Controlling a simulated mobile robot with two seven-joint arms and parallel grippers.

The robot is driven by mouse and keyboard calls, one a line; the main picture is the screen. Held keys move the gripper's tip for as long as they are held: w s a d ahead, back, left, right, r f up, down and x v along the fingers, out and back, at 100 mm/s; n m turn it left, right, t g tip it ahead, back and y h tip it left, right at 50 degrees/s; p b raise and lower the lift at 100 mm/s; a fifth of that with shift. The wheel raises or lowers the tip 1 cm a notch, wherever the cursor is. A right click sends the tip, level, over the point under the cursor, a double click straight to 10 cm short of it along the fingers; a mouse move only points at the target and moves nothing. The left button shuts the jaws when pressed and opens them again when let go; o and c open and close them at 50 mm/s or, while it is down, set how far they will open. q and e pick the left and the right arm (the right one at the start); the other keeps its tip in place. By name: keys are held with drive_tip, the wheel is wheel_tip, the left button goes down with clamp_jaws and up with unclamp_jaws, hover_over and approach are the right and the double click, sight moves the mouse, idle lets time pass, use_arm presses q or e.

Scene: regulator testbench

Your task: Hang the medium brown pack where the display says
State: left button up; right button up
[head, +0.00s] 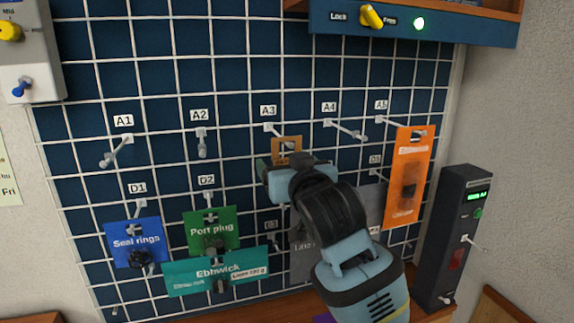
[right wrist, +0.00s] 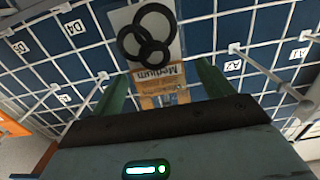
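The medium brown pack (head: 287,144) is at the A3 hook (head: 277,131) in the head view, its lower part hidden behind my right gripper (head: 287,166). In the right wrist view the pack's brown header (right wrist: 162,88) reads "Medium" upside down, with black rings on its clear part. My right gripper's green fingers (right wrist: 165,82) stand on either side of the header, apart, with a visible gap at the right finger. I cannot tell for certain that the hook passes through the pack's hole. A display (head: 477,196) glows green on the dark box; its text is too small to read surely. My left gripper is out of view.
The A4 hook (head: 347,129) and A2 hook (head: 201,145) are bare. An orange pack (head: 408,180) hangs at A5. Blue (head: 133,240), green (head: 212,231) and teal (head: 217,270) packs hang lower left. A grey pack (head: 303,262) is partly behind my right arm.

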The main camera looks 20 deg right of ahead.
drive_tip(key=s, duration=0.7)
drive_tip(key=shift+s+d, duration=0.15)
drive_tip(key=shift+s, duration=0.25)
wheel_tip(320, 180, down, 31)
drive_tip(key=s+d+n+g+y, duration=0.1)
drive_tip(key=s+n+g, duration=0.1)
drive_tip(key=g, duration=0.2)
drive_tip(key=s+d+f+g, duration=0.2)
drive_tip(key=s+f, duration=1)
drive_tip(key=s+d+f+g, duration=0.1)
drive_tip(key=s+f+g, duration=0.1)
drive_tip(key=s+f, duration=1.1)
drive_tip(key=shift+s+d, duration=0.25)
drive_tip(key=shift+d, duration=0.15)
